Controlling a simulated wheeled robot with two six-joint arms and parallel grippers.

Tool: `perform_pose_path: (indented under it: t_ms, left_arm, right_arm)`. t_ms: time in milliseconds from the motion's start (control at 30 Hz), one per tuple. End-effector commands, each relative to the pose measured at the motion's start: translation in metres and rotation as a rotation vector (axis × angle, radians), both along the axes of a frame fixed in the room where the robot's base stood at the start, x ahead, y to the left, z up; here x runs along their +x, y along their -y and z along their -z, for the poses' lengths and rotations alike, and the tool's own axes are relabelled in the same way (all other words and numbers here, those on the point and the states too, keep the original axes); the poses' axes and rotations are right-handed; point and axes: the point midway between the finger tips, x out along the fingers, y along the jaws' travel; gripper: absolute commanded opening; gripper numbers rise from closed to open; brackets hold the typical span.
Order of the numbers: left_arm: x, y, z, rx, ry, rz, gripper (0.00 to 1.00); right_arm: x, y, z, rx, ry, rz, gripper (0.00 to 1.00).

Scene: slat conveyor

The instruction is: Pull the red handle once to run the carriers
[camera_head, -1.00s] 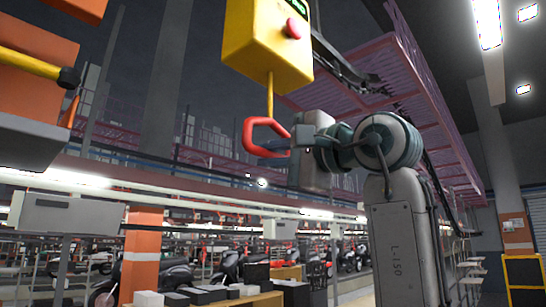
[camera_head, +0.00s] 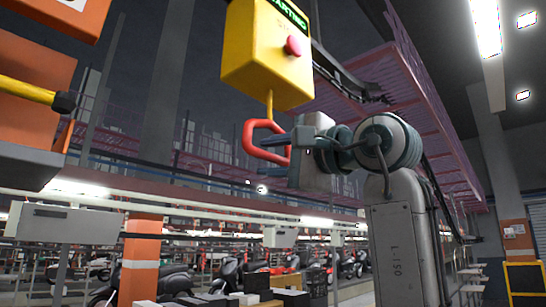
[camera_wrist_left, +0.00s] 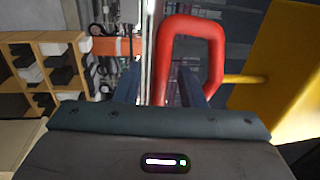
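The red handle (camera_head: 266,141) is a loop on a short yellow rod (camera_head: 269,104) under a yellow box (camera_head: 267,55) with a red button. My left gripper (camera_head: 279,143) is at the handle from the right in the head view. In the left wrist view the handle (camera_wrist_left: 215,60) stands in front of my left gripper (camera_wrist_left: 160,92). Its two fingers are apart, one on each side of the handle's near bar, with gaps showing; the gripper looks open. The fingertips are partly hidden by the handle. My right gripper is not in view.
An orange machine (camera_head: 30,85) with a yellow bar stands at the left. A purple mesh guard (camera_head: 415,95) hangs overhead at the right. Rails, shelves with boxes (camera_wrist_left: 60,62) and scooters (camera_head: 240,272) lie beyond. Open air surrounds the handle below.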

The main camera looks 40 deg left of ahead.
Motion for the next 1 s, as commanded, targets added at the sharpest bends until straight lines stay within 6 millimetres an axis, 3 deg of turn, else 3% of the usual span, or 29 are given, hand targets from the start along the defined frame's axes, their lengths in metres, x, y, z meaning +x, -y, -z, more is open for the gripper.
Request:
perform_pose_path:
  t_ms: [500, 800, 1000]
  left_arm:
    - [-0.004, 0.059, 0.010, 0.000, 0.000, 0.003, 0.36]
    - [-0.006, 0.078, 0.017, 0.002, 0.001, 0.002, 0.36]
    - [-0.007, 0.087, 0.016, 0.001, 0.000, 0.001, 0.36]
  right_arm:
    - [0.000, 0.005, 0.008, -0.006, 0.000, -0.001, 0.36]
    - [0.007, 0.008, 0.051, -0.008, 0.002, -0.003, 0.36]
    - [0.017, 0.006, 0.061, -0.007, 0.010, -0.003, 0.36]
